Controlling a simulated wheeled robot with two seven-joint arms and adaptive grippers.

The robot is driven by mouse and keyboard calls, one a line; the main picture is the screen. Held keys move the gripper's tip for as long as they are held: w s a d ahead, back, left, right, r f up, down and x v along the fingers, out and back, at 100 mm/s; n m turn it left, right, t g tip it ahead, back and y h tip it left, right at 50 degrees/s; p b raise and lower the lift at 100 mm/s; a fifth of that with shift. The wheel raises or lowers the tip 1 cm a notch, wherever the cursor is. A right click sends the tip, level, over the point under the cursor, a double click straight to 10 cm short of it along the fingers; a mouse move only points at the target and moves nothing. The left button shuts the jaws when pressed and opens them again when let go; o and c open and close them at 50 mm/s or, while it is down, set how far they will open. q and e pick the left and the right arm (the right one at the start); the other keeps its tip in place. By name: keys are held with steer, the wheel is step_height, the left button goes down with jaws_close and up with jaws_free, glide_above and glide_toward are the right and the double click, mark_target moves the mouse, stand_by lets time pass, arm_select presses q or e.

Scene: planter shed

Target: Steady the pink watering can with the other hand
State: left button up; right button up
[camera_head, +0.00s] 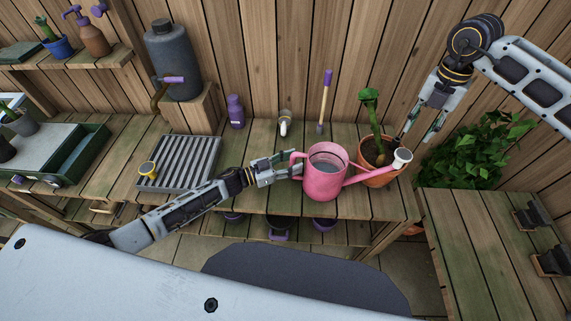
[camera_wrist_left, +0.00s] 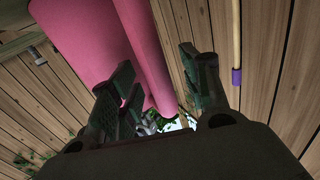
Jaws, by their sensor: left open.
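The pink watering can (camera_head: 321,187) stands upright on the wooden bench, its handle to the left and its spout with a white rose (camera_head: 402,158) reaching right, in front of a terracotta pot (camera_head: 378,172). My left gripper (camera_head: 288,164) is at the can's handle side. In the left wrist view the pink handle (camera_wrist_left: 146,45) runs between the open fingers (camera_wrist_left: 160,75), with the can's body (camera_wrist_left: 80,40) beyond; contact cannot be told. My right gripper (camera_head: 424,124) is raised right of the potted plant (camera_head: 372,115), fingers apart and empty.
A purple bottle (camera_head: 236,111) and a purple-handled tool (camera_head: 325,100) stand at the back wall. A leafy bush (camera_head: 475,150) is at right.

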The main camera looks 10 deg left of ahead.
arm_select(q)
steer(key=shift+w+d, duration=0.1)
steer(key=shift+c, duration=0.5)
jaws_close()
stand_by(0.5)
steer(key=c, duration=0.6)
jaws_free()
jaws_close()
steer(key=shift+f, duration=0.1)
